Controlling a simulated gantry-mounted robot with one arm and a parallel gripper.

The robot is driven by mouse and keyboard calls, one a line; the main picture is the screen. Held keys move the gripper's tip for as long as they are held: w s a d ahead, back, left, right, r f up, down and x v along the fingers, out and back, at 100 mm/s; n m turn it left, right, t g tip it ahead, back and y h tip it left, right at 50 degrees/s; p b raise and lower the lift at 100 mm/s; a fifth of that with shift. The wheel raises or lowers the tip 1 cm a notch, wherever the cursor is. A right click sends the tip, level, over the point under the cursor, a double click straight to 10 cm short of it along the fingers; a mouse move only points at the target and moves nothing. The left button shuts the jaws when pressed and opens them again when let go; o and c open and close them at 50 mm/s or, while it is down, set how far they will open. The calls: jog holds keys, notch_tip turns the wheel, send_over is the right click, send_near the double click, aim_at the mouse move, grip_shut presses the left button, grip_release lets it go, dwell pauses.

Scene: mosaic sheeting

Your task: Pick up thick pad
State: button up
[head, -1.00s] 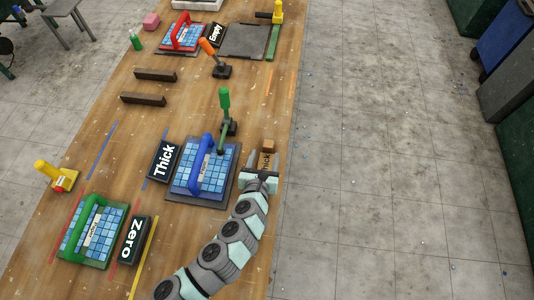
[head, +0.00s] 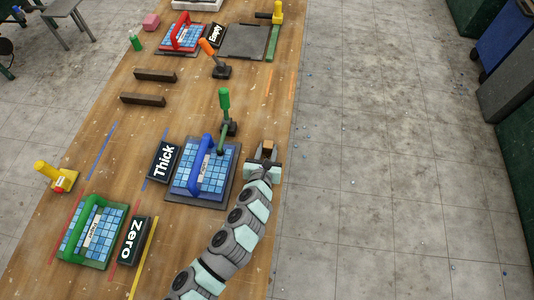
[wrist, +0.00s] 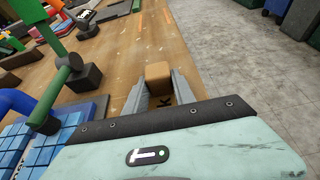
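The thick pad is a small tan block (head: 267,146) near the right edge of the wooden table; its "Thick" lettering is mostly hidden by my gripper now. My gripper (head: 263,153) is low at the table, with its fingers on either side of the block's near part. In the wrist view the block (wrist: 159,71) stands between and just beyond the fingertips of my gripper (wrist: 160,84), with a dark letter partly visible below it. The fingers look spread, and I cannot tell whether either touches the block.
Left of my gripper is a blue-tiled board (head: 186,183) with a blue handle, beside a black "Thick" sign (head: 164,161). A green-handled tool (head: 226,112) stands close behind it. The table's right edge is near, with open floor (head: 380,150) beyond.

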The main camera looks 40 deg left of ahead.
grip_shut()
jog(key=shift+r, duration=0.1)
